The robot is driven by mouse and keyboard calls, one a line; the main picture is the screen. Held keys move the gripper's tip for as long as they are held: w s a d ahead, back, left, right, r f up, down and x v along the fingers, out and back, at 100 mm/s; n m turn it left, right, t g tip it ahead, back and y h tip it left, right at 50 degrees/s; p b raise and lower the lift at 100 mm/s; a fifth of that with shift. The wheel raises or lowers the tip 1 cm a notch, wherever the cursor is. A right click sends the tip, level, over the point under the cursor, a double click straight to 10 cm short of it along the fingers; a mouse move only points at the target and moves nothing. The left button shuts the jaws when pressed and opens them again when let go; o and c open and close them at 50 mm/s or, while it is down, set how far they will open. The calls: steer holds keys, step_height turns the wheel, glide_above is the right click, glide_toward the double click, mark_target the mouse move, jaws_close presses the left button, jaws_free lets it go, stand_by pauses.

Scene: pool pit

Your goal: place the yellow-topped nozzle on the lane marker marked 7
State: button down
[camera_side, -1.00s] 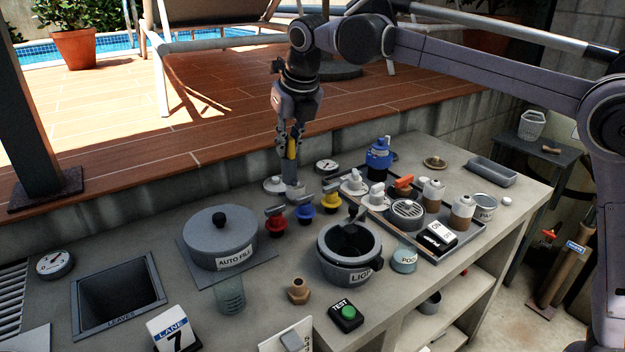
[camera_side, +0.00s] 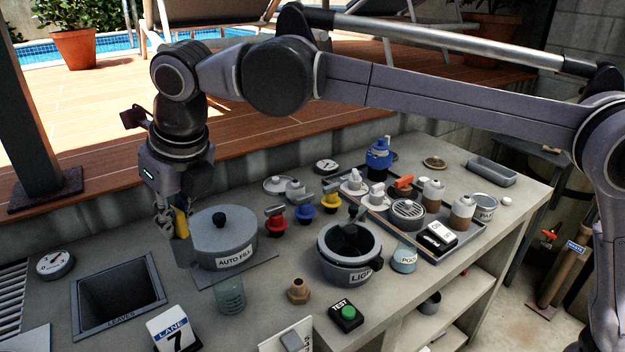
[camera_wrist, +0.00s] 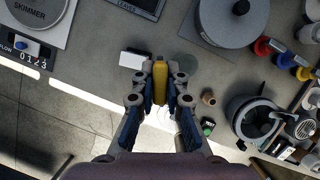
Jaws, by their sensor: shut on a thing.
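My gripper (camera_side: 172,216) is shut on the yellow-topped nozzle (camera_side: 181,222), whose grey lower part hangs below the fingers, left of the auto-fill pot. In the wrist view the nozzle's yellow top (camera_wrist: 160,84) sits between my fingertips (camera_wrist: 160,92). The lane marker (camera_side: 172,330) is a white block with a blue "LANE" band and a black 7, near the counter's front edge. It is in front of the nozzle in the side view and apart from it. The marker also shows in the wrist view (camera_wrist: 131,60), just left of the fingertips.
The grey auto-fill pot (camera_side: 224,238) stands close right of the nozzle. The open leaves bin (camera_side: 118,297) is to the left. A clear cup (camera_side: 230,294), a brass fitting (camera_side: 298,291) and a green test button (camera_side: 346,313) stand right of the marker.

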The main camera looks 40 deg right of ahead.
steer(key=shift+s+a+f, duration=0.25)
steer(key=shift+a+f, duration=0.75)
steer(key=shift+f, duration=0.3)
steer(key=shift+s+a+f, duration=0.2)
steer(key=shift+a+f, duration=0.8)
steer(key=shift+f, duration=0.3)
steer(key=shift+s+a+f, duration=0.25)
steer(key=shift+a+f, duration=0.75)
steer(key=shift+f, duration=0.3)
steer(key=shift+f, duration=0.15)
steer(key=c, duration=1.4)
jaws_free()
